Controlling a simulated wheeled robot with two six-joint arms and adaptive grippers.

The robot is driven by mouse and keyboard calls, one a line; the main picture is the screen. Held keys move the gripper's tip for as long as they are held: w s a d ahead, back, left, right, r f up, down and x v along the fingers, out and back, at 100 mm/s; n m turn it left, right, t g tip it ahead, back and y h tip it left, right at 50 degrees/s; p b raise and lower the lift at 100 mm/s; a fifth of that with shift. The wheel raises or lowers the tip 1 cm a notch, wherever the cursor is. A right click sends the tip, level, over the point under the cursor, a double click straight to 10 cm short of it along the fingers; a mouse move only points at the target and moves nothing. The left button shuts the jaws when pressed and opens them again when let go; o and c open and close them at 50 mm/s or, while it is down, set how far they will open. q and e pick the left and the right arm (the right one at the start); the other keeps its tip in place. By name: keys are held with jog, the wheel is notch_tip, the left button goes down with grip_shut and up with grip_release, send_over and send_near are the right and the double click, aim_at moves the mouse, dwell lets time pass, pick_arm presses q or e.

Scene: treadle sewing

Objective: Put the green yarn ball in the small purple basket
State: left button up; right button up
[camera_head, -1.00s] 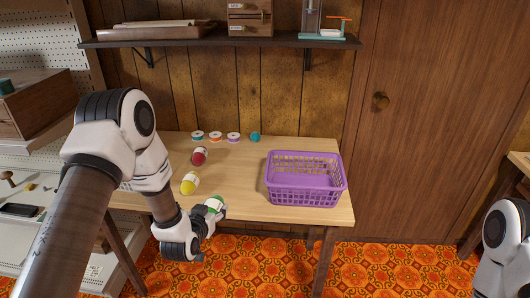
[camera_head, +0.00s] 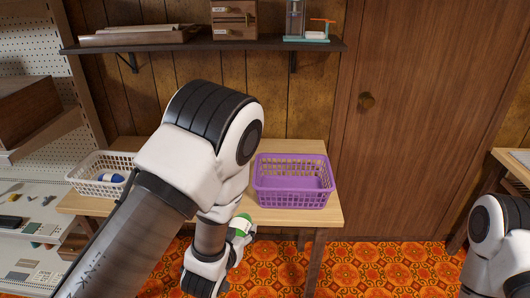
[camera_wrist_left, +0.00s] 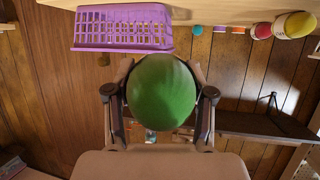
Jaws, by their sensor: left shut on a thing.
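The green yarn ball (camera_wrist_left: 162,92) is between the fingers of my left gripper (camera_wrist_left: 160,98), which is shut on it. In the head view only a small part of the green yarn ball (camera_head: 241,222) shows past my left gripper (camera_head: 240,230), at the table's front edge. The small purple basket (camera_head: 294,198) stands on the table to the right of the ball and looks empty. The purple basket also shows at the top left of the left wrist view (camera_wrist_left: 124,44), apart from the ball. My right arm is at the right edge; its gripper is out of view.
A white basket (camera_head: 85,186) with a blue-and-white item stands at the table's left end. Yellow (camera_wrist_left: 299,25) and red (camera_wrist_left: 284,26) yarn balls show in the wrist view. A dark shelf (camera_head: 200,45) hangs above the table (camera_head: 325,216). My left arm hides the table's middle.

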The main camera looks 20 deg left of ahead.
pick_arm(q)
jog(key=shift+f, duration=0.15)
jog(key=shift+w+d+m+h, duration=0.1)
jog(key=shift+w+m+h, duration=0.5)
jog(key=shift+w, duration=0.4)
jog(key=w+a+f+n+y, duration=0.1)
jog(key=a+f, duration=0.1)
jog(key=a, duration=0.5)
jog(key=w+a+f+n+y, duration=0.1)
jog(key=w+a, duration=0.1)
jog(key=a, duration=0.4)
jog(key=shift+w+a+f+y, duration=0.25)
jog(key=shift+a+f+y, duration=0.05)
jog(key=shift+a+f, duration=0.1)
